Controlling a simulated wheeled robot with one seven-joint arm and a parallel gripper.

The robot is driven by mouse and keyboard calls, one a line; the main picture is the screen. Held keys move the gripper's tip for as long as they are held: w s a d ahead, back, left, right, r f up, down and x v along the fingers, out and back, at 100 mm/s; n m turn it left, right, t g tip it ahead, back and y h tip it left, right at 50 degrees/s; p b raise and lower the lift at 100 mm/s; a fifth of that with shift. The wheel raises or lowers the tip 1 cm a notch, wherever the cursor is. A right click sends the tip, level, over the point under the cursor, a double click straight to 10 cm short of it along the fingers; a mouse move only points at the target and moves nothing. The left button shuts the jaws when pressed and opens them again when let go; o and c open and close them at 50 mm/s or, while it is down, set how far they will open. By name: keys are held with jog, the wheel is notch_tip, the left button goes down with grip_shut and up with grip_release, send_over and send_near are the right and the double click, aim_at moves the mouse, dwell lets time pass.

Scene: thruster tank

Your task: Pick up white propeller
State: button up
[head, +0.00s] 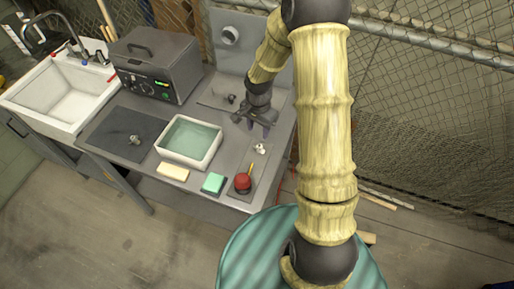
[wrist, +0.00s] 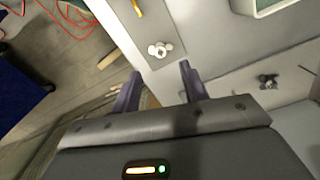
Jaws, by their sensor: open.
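The white propeller (head: 260,149) lies on a grey mat near the right end of the table. In the wrist view the white propeller (wrist: 160,49) lies just beyond the fingertips. My gripper (head: 257,127) is above the table, behind the propeller in the head view. In the wrist view my gripper (wrist: 161,71) is open, with nothing between its two fingers. The fingers appear apart from the propeller.
A tray of greenish water (head: 190,141) stands left of the propeller. A red object (head: 243,183), a green block (head: 214,183) and a cream block (head: 172,171) lie near the front edge. A dark propeller (wrist: 268,81) is at the right. A mesh fence (head: 420,120) stands on the right.

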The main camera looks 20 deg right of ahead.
send_over(259, 147)
jog(key=shift+s+a+f+p, duration=0.1)
jog(key=shift+a+f+p, duration=0.1)
jog(key=shift+f, duration=0.95)
jog(key=shift+s+a+f+p, duration=0.1)
jog(key=shift+f+p, duration=0.1)
jog(key=shift+f, duration=0.95)
jog(key=shift+f, duration=0.1)
jog(key=shift+w+d+f+p, duration=0.15)
jog(key=shift+f+p, duration=1)
jog(key=shift+f, duration=1.35)
grip_shut()
